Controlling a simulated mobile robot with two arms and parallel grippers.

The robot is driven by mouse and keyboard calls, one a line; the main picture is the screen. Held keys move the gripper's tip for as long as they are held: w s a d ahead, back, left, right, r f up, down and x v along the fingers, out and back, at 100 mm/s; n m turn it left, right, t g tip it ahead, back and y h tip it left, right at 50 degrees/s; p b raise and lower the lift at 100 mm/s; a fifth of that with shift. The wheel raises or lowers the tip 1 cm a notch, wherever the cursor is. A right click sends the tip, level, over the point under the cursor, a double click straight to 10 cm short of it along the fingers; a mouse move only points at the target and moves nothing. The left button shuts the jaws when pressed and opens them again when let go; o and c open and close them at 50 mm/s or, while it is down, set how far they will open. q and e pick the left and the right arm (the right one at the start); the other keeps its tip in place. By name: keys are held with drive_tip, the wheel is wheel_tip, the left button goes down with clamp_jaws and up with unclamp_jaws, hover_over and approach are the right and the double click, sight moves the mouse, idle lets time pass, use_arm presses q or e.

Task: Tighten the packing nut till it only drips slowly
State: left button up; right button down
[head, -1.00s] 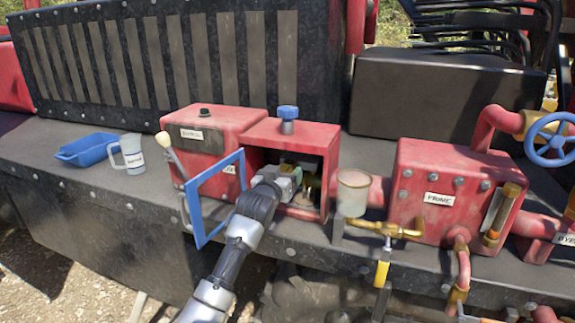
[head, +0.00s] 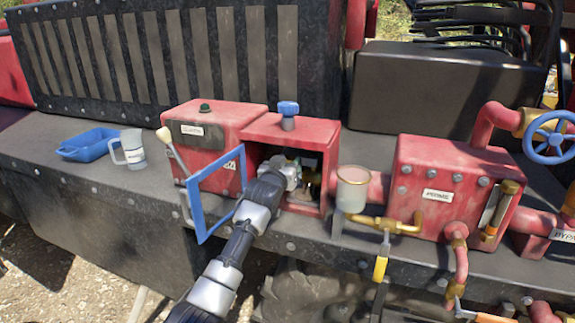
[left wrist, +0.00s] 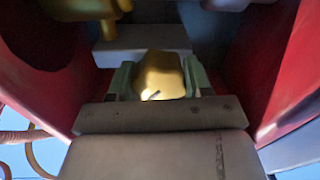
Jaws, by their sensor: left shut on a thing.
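The brass packing nut (left wrist: 160,75) sits between the two pale green fingertips of my left gripper (left wrist: 160,82) in the left wrist view. The gripper is shut on it. In the head view my left gripper (head: 290,172) reaches into the open front of a red housing (head: 318,150). The nut is hidden there by the gripper and the shade inside. I cannot see any drip. My right gripper is not in view.
A blue frame (head: 192,210) stands out at the left of the opening. A cup (head: 352,190) with brass pipework stands close at the right. A grey mug (head: 133,150) and blue tray (head: 88,145) are at the left. The red PRIME box (head: 437,185) is further right.

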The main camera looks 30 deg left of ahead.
use_arm(q)
drive_tip(key=shift+m, duration=0.4)
drive_tip(key=m, duration=0.2)
drive_tip(key=shift+m+p, duration=0.35)
drive_tip(key=shift+m, duration=0.05)
drive_tip(key=shift+m+p, duration=0.3)
drive_tip(key=shift+m, duration=1.6)
drive_tip(key=o, duration=0.9)
drive_tip(key=shift+d, duration=0.1)
